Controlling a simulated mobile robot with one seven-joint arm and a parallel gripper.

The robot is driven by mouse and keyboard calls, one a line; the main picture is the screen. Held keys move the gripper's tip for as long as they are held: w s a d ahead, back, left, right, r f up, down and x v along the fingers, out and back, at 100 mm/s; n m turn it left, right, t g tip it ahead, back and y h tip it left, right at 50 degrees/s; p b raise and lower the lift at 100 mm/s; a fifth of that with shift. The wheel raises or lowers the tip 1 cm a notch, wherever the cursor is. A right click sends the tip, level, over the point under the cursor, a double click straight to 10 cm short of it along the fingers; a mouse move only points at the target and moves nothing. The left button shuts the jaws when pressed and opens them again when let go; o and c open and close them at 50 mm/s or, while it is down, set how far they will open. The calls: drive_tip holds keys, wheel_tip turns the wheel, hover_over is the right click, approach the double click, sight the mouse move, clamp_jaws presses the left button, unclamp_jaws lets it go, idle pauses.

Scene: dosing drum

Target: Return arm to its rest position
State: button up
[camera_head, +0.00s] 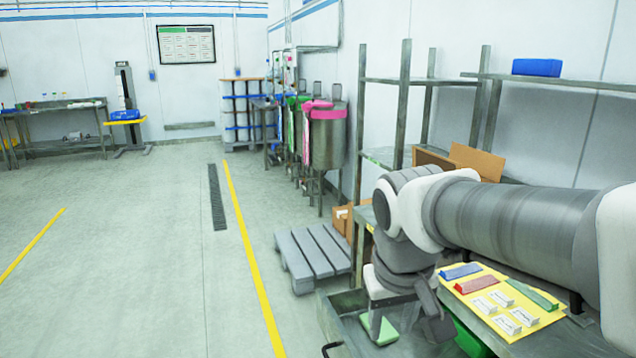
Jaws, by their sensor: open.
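My arm (510,225) reaches in from the right edge and bends down at a white and grey wrist. My gripper (408,318) hangs from it, low over the near left end of the metal bench or cart (350,305). It is open, and I see nothing held in it. Its fingertips are partly hidden by my own wrist. A green and white item (380,329) lies on the metal surface below and beside it; I cannot tell whether they touch.
A yellow mat (545,318) with blue, red and green bars and several white packets lies right of my gripper, below my arm. Cardboard boxes (476,160) and metal shelving (403,110) stand behind. A grey pallet (312,255) is on the floor. The left floor is open.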

drive_tip(key=s+d+m+t, duration=0.2)
drive_tip(key=s+d, duration=0.2)
drive_tip(key=s, duration=0.6)
wheel_tip(320, 180, up, 15)
drive_tip(key=p, duration=1.5)
drive_tip(key=shift+a+y, duration=0.15)
drive_tip(key=shift+y, duration=0.15)
